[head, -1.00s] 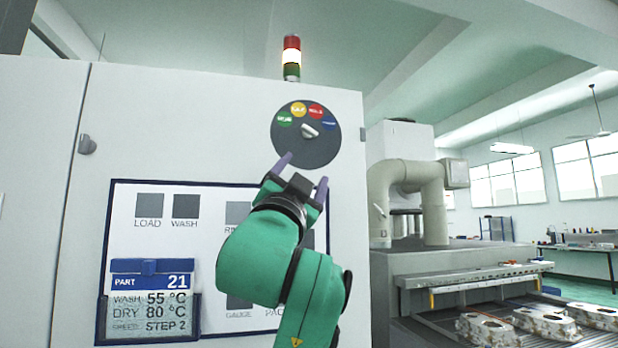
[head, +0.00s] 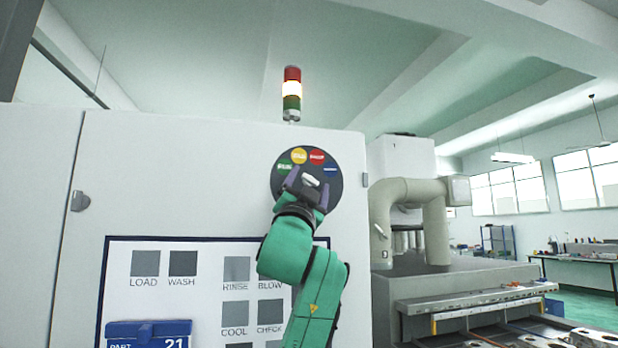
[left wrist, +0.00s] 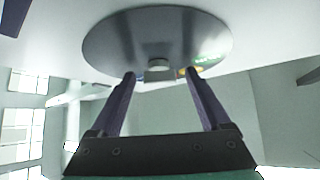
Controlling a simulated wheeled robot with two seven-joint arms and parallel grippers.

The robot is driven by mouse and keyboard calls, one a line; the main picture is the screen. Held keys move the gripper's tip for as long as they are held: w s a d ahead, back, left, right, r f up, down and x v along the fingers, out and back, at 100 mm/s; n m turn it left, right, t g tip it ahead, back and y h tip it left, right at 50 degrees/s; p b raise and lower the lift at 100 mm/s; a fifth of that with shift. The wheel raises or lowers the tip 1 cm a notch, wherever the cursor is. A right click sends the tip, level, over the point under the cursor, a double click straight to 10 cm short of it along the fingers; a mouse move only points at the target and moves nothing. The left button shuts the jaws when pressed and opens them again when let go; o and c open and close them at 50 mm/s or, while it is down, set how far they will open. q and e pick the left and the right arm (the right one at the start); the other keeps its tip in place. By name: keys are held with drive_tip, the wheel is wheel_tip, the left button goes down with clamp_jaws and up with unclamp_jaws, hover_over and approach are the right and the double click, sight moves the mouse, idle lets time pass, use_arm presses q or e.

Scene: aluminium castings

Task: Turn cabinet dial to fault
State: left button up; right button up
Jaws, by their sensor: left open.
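The cabinet dial (head: 337,195) is a dark round disc on the white cabinet front, with green, yellow, red and blue labels along its upper edge. Its pale knob (head: 311,180) stands at the middle; I cannot tell which label it points to. My left gripper (head: 307,183), on a green arm, covers the lower part of the dial with its purple fingers spread. In the left wrist view the open fingers (left wrist: 159,76) point at the disc (left wrist: 120,40), with the knob (left wrist: 158,64) between and just beyond the tips, no contact visible. My right gripper is out of view.
A signal tower (head: 291,94) with a lit middle section stands on the cabinet. A latch (head: 80,201) sits at left. Below the dial is a framed panel (head: 210,265) with grey squares and a blue part card (head: 150,330). At right are grey machinery and a conveyor.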

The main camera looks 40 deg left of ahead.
use_arm(q)
clamp_jaws()
drive_tip(key=shift+m+h, duration=0.5)
drive_tip(key=m+h, duration=0.3)
drive_tip(key=m, duration=0.1)
drive_tip(key=shift+s+a+r, duration=0.1)
drive_tip(key=shift+s, duration=0.05)
drive_tip(key=m+g+h, duration=0.1)
drive_tip(key=m+h, duration=0.3)
drive_tip(key=m, duration=0.1)
drive_tip(key=shift+s+r+g, duration=0.1)
drive_tip(key=shift+r+g, duration=0.1)
drive_tip(key=shift+g, duration=0.2)
drive_tip(key=m+g, duration=0.1)
drive_tip(key=m, duration=0.1)
drive_tip(key=m+g+h, duration=0.1)
drive_tip(key=m+g, duration=0.1)
drive_tip(key=shift+r, duration=0.2)
drive_tip(key=shift+m+g, duration=1.1)
drive_tip(key=shift+g, duration=0.2)
unclamp_jaws()
drive_tip(key=shift+r, duration=0.1)
